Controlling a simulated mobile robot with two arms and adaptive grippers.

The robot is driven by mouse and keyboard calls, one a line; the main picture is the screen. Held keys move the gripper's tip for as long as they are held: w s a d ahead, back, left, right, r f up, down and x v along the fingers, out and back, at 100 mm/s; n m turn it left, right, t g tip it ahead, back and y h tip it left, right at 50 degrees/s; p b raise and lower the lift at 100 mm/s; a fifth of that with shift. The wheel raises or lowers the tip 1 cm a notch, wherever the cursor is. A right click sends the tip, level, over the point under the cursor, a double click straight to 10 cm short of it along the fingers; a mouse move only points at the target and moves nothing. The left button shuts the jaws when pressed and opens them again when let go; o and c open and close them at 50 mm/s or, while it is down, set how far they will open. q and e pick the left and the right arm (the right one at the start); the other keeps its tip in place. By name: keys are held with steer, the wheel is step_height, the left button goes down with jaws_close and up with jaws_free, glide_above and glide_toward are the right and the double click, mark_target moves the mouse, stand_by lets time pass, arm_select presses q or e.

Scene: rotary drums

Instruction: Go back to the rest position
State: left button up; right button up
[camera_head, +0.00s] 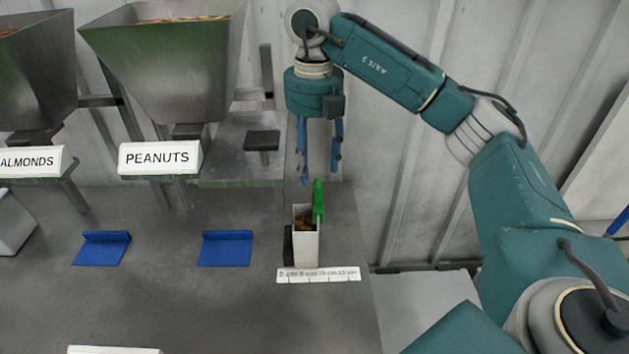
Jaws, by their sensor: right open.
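My right gripper (319,172) hangs pointing down at the end of the teal right arm. Its two blue fingers are apart with nothing between them. It is above the back of a white box (305,245) with brown contents and a green upright piece (318,200) at its back right. The fingertips are close to the top of the green piece in the picture; I cannot tell the exact gap. My left gripper is out of view.
Steel hoppers labelled ALMONDS (32,95) and PEANUTS (165,75) stand at the back left. Two blue holders (103,248) (226,248) lie on the grey table (200,310). A ruler-like white strip (318,275) lies before the box. The table's right edge is near the box.

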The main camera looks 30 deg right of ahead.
steer(key=shift+r, duration=1.3)
